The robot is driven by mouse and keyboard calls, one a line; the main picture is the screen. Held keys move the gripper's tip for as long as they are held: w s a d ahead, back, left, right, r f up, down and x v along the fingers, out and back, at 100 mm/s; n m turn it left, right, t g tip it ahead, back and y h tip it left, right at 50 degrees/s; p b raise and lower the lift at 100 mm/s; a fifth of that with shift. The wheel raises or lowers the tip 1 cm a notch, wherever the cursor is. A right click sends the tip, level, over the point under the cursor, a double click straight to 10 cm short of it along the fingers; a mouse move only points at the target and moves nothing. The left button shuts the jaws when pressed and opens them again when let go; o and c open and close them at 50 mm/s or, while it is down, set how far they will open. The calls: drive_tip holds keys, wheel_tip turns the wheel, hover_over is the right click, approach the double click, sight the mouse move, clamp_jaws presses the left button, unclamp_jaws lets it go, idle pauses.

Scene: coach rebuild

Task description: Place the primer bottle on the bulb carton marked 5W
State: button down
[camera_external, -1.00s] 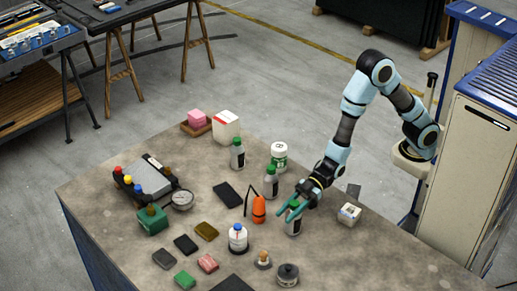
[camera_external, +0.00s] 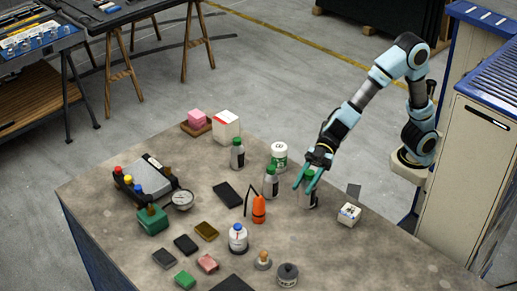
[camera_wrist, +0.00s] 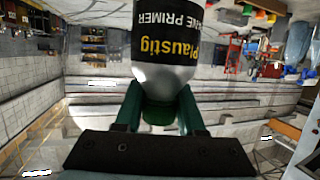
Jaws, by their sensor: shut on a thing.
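My gripper (camera_external: 305,181) is shut on the primer bottle (camera_external: 309,199), a grey bottle with a green cap and black label. In the wrist view the primer bottle (camera_wrist: 166,45) appears upside down, its label reading "Plaustig" and "PRIMER". The green fingers of my gripper (camera_wrist: 160,105) close around its cap end. The bottle looks upright and raised, though its exact height above the table is hard to tell. A small white carton (camera_external: 349,214) with dark printing stands to its right, apart from it. The carton's marking is too small to read.
An orange bottle (camera_external: 259,209) is nearby. A white carton with a red band (camera_external: 227,128) stands farther back. Table around the small carton is mostly clear.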

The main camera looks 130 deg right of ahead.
drive_tip(key=s+a+n+g+y+b, duration=0.2)
drive_tip(key=s+a+n+g+y, duration=0.15)
drive_tip(key=s, duration=0.45)
drive_tip(key=s+a+n+g+y+b, duration=0.1)
drive_tip(key=s+a+n+g+y, duration=0.1)
drive_tip(key=s+a+n+y, duration=0.45)
wheel_tip(320, 180, down, 9)
drive_tip(key=s+d+m+h+b, duration=0.1)
drive_tip(key=s+m+h, duration=0.1)
drive_tip(key=shift+s+d+f, duration=0.15)
drive_tip(key=shift+d+f, duration=0.05)
drive_tip(key=shift+f, duration=0.15)
drive_tip(key=c, duration=0.5)
unclamp_jaws()
